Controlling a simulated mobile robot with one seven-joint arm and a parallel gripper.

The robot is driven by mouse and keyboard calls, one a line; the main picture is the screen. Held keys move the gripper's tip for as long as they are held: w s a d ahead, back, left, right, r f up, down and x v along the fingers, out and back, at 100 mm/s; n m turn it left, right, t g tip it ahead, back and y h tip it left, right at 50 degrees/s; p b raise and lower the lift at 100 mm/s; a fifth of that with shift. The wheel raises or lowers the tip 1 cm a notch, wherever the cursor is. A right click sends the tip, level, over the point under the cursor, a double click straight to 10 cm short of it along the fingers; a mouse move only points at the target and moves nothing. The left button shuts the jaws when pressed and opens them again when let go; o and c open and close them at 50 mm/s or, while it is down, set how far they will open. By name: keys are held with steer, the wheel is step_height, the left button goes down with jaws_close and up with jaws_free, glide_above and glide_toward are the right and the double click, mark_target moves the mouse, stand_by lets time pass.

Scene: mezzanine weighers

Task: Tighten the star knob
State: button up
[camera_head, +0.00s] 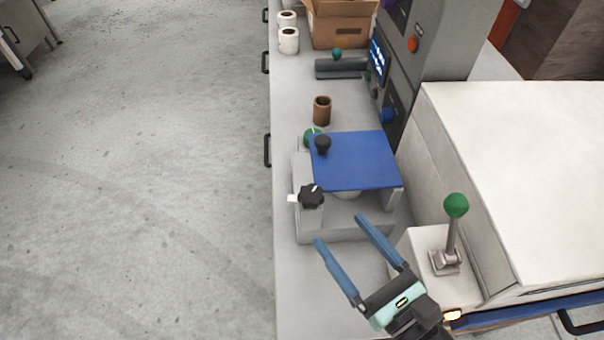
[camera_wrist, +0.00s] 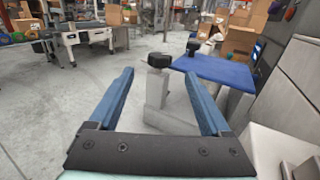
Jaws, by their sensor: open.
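The black star knob (camera_head: 311,196) sits on a grey post at the front left of a fixture with a blue plate (camera_head: 366,160). A white mark shows on its top and a white tab at its left. In the wrist view the knob (camera_wrist: 159,60) is ahead, between and beyond the fingers. The blue plate also shows there (camera_wrist: 217,71), at the right. My gripper (camera_head: 338,228) is open and empty, in front of the fixture and apart from the knob. In the wrist view both blue fingers (camera_wrist: 162,95) are spread wide.
A green-topped lever (camera_head: 456,207) stands right of my gripper. A second black knob (camera_head: 322,144) and a green knob (camera_head: 311,136) are at the plate's far left corner. A brown cup (camera_head: 321,110) stands behind. The counter's left edge borders open floor.

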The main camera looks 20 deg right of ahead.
mark_target(311, 199)
steer(key=w+a+p, duration=0.2)
steer(key=w, duration=1)
steer(key=shift+w+a, duration=0.2)
steer(key=shift+a, duration=0.05)
steer(key=shift+r, duration=0.1)
jaws_close()
steer(key=shift+p, duration=0.3)
